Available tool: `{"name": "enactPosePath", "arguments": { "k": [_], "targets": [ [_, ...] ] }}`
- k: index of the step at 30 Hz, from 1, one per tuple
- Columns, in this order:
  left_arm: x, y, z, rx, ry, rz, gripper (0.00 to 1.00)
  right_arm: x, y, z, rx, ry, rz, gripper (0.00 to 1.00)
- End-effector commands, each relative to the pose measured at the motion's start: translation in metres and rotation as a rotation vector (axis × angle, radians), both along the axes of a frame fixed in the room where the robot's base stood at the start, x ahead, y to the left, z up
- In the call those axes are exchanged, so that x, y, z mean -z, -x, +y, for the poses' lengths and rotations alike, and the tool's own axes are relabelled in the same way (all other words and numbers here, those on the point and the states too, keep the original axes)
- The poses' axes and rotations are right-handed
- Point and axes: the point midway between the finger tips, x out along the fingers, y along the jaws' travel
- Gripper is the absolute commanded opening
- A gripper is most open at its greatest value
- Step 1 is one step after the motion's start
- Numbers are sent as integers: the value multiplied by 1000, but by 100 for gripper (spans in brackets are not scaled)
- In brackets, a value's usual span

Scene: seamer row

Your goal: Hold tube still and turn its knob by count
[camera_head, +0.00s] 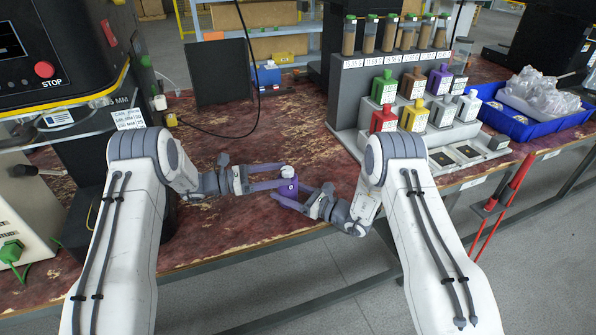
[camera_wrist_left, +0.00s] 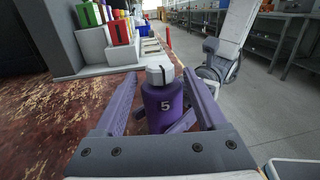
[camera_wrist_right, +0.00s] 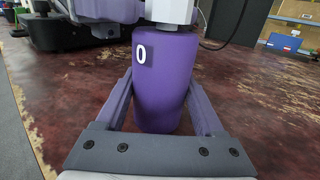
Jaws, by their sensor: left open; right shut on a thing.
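The tube is a purple cylinder (camera_head: 287,188) with a white knob (camera_head: 288,171) on top, upright near the table's front edge. In the left wrist view the tube (camera_wrist_left: 163,108) shows a 5 and the faceted knob (camera_wrist_left: 160,73) is fully visible. In the right wrist view the tube (camera_wrist_right: 165,90) shows a 0; the knob (camera_wrist_right: 172,10) is cut off at the top. My left gripper (camera_head: 285,176) is open, its fingers on either side of the knob with gaps showing. My right gripper (camera_head: 294,194) is shut on the tube body, lower down.
A grey stepped rack (camera_head: 345,100) holds coloured blocks and several capped sample tubes at the back right. A blue tray (camera_head: 545,127) with clear bags stands farther right. A black machine (camera_head: 60,60) stands at left. A black cable (camera_head: 235,133) lies behind.

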Motion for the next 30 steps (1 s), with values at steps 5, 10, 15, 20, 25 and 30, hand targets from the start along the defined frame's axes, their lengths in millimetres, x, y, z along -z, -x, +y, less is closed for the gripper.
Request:
{"name": "enactPosePath", "arguments": {
  "k": [5, 10, 15, 20, 25, 30],
  "targets": [
    [0, -5, -31, 6, 0, 0, 74, 0, 0, 0, 0, 0, 1, 8],
    [0, -9, -51, 5, 1, 0, 74, 0, 0, 0, 0, 0, 1, 8],
    [0, -11, -57, 3, 1, 1, 74, 0, 0, 0, 0, 0, 1, 8],
    [0, -11, -58, 3, 1, 1, 74, 0, 0, 0, 0, 0, 1, 8],
    [0, -10, -57, 3, 1, 1, 28, 0, 0, 0, 0, 0, 1, 8],
    [0, -10, -57, 5, 1, 1, 0, 0, 0, 0, 0, 0, 1, 8]
  ]
}}
